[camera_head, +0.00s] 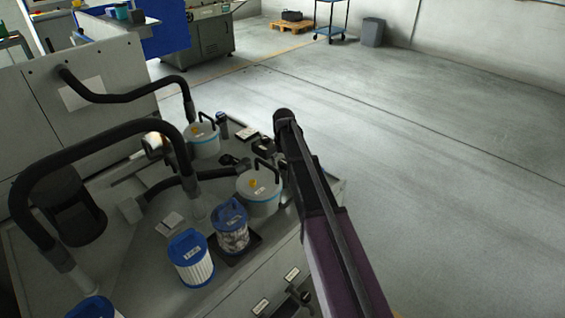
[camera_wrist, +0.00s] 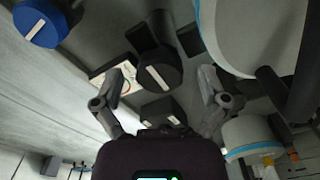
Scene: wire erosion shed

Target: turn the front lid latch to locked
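In the head view a pale grey canister with a blue band (camera_head: 258,205) stands near the front of the bench, partly behind my arm. Its lid carries a small yellow latch (camera_head: 253,183) and a black hoop handle. A similar canister (camera_head: 204,146) with its own yellow latch (camera_head: 197,129) stands farther back. In the wrist view my gripper (camera_wrist: 162,78) is open, with its fingers spread. Between and beyond them lies a dark round knob-like part (camera_wrist: 160,73). A large pale canister (camera_wrist: 228,42) is at upper right, and a smaller-looking one (camera_wrist: 248,132) at lower right. The latch angle is too small to read.
Blue-topped filter canisters (camera_head: 190,257) (camera_head: 231,230) stand at the front of the bench. Black hoses (camera_head: 100,150) arch over its left side. Small dark items (camera_head: 262,147) lie near my arm. The floor (camera_head: 430,160) on the right is clear.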

